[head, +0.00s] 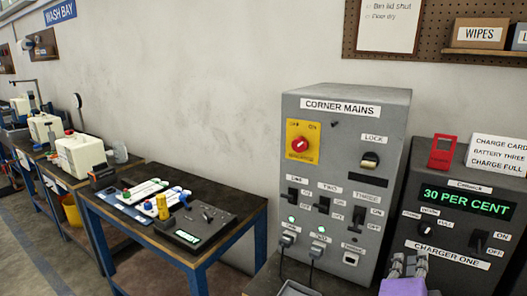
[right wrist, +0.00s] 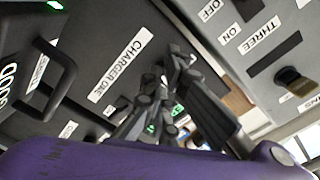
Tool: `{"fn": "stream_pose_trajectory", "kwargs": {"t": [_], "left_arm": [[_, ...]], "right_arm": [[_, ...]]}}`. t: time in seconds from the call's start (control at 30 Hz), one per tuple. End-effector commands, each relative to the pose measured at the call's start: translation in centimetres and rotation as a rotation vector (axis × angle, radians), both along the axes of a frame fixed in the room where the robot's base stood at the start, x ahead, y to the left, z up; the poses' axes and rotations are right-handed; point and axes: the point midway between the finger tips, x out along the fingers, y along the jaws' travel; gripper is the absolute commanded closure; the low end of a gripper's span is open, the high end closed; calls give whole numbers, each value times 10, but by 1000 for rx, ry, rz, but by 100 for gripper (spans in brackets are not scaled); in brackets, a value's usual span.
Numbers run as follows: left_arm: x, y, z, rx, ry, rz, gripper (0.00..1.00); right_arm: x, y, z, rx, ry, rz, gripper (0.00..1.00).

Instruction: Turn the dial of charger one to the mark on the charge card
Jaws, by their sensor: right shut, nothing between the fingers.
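Charger one (head: 465,262) is a dark grey box at the right of the head view. Its green display (head: 466,199) reads "30 PER CENT". The white charge card (head: 497,155) on top reads "BATTERY THREE, CHARGE FULL". My right gripper (head: 408,262) is shut and empty, just below and left of the dial. In the right wrist view its fingers (right wrist: 165,90) cover part of the charger face near the "CHARGER ONE" label (right wrist: 118,68). My left gripper is not in view.
The grey corner mains cabinet (head: 345,130), with switches and a lock, stands close left of the charger. A red clip-like object (head: 442,151) is on the charger's top. A black on/off switch (head: 478,242) sits right of the dial. A workbench (head: 200,252) stands farther left.

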Motion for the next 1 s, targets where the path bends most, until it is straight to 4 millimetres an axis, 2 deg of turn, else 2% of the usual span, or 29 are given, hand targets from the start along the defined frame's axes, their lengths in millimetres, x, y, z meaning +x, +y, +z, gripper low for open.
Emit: {"fn": "stream_pose_trajectory", "kwargs": {"t": [0.17,0.47,0.7,1.0], "left_arm": [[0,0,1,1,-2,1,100],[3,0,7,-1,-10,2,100],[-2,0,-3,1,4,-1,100],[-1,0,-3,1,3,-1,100]], "right_arm": [[5,-4,3,11,-14,-6,100],[36,-23,5,9,-14,-5,100],[55,-35,-1,15,-12,-6,100],[60,-39,1,13,-12,-7,100]]}}
